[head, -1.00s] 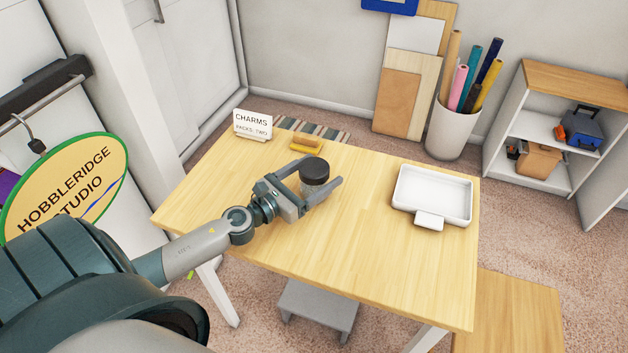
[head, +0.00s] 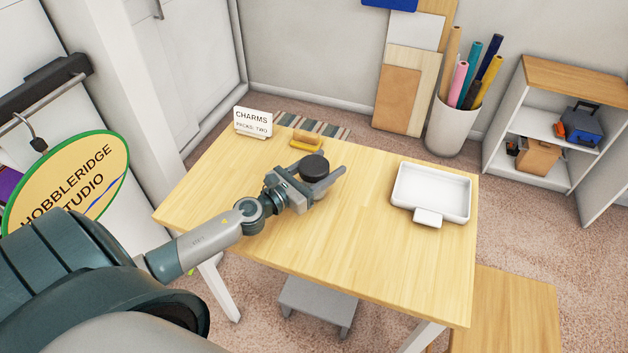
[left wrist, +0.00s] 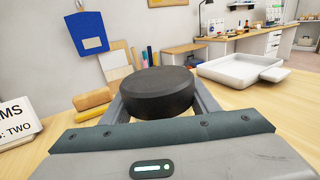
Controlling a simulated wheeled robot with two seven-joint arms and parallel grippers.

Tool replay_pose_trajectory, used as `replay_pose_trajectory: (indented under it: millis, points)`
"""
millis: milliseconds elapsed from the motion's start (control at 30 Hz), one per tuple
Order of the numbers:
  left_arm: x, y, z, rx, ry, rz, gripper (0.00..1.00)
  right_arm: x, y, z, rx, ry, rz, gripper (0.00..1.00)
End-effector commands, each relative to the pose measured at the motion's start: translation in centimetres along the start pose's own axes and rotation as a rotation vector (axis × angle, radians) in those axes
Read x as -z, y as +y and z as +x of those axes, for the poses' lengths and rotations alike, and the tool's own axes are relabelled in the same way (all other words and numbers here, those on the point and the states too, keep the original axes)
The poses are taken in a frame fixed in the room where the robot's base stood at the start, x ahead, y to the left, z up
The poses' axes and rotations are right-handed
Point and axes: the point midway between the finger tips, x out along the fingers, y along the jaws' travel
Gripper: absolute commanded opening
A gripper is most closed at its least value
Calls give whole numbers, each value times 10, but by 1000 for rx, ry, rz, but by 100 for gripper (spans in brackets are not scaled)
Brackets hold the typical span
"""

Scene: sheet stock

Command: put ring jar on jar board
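The jar (head: 314,167) has a wide black lid and stands on the wooden table, left of the white tray. My left gripper (head: 314,178) reaches in low from the left with its fingers spread on either side of the jar. In the left wrist view the black lid (left wrist: 157,92) is between the two fingers and hides much of them; contact does not show. The jar's body is mostly hidden. I cannot tell which thing is the jar board. My right gripper is not in view.
A white tray (head: 431,190) with a front tab lies on the table's right side. A "CHARMS" card (head: 253,121) and a yellow and tan block (head: 306,140) stand near the back edge. The table (head: 370,225) is clear between jar and tray, and in front.

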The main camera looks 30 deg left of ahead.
Motion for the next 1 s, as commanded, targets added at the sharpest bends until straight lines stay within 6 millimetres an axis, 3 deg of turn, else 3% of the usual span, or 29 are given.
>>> replay_pose_trajectory:
  millis: [67, 467, 800, 1000]
  points:
    - [-1, 0, 0, 0, -1, 0, 19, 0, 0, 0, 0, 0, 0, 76]
    - [-8, 0, 0, 1, -2, 2, 19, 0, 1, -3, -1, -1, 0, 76]
    - [-45, 0, 0, 3, -2, 5, 19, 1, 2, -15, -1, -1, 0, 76]
    - [-68, -37, 10, 5, -7, -1, 19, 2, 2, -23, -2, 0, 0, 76]
